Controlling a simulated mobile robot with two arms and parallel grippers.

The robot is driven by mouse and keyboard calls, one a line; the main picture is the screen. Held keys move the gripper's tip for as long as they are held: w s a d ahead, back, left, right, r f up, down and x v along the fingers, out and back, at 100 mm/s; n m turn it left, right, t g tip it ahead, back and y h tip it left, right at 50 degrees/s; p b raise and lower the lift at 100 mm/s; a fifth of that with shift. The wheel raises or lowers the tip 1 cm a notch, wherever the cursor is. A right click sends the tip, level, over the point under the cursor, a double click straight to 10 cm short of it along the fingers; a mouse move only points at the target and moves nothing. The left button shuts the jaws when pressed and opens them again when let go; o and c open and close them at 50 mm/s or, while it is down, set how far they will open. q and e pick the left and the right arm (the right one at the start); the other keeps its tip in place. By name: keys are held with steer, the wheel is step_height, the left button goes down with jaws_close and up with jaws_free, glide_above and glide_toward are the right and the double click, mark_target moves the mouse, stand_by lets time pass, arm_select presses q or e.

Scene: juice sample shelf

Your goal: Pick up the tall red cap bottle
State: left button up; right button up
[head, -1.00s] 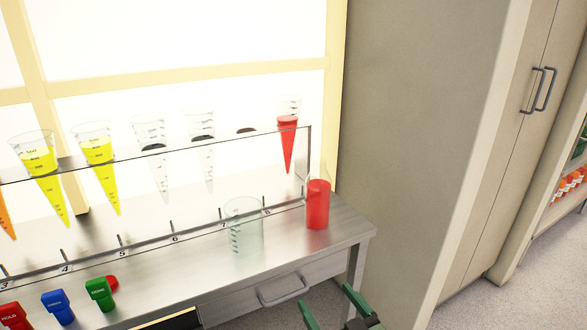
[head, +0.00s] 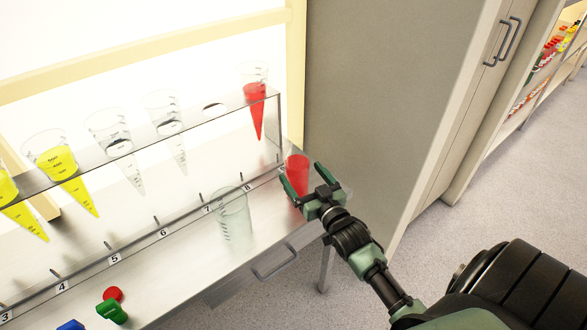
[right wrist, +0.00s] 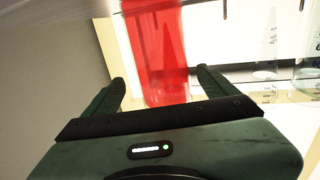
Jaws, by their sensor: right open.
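I cannot make out a tall red cap bottle for certain. A beaker of red liquid (head: 297,164) stands at the right end of the steel bench. My right gripper (head: 304,179) is open at this beaker, its fingers overlapping the beaker's lower part. In the right wrist view, the red beaker (right wrist: 158,45) shows ahead, between the open fingertips (right wrist: 160,78). I cannot tell whether they touch it. Small bottles with red or orange parts (head: 548,52) stand on a shelf at the far right. My left gripper is not in view.
A clear beaker (head: 232,215) stands left of the red one. A glass rack (head: 130,150) holds several cones, including a red one (head: 255,97). A beige cabinet (head: 375,110) rises right of the bench. Floor (head: 470,220) is clear at right.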

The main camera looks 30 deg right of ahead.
steer(key=w, duration=0.5)
steer(key=shift+w, duration=0.3)
jaws_close()
steer(key=shift+r, duration=0.15)
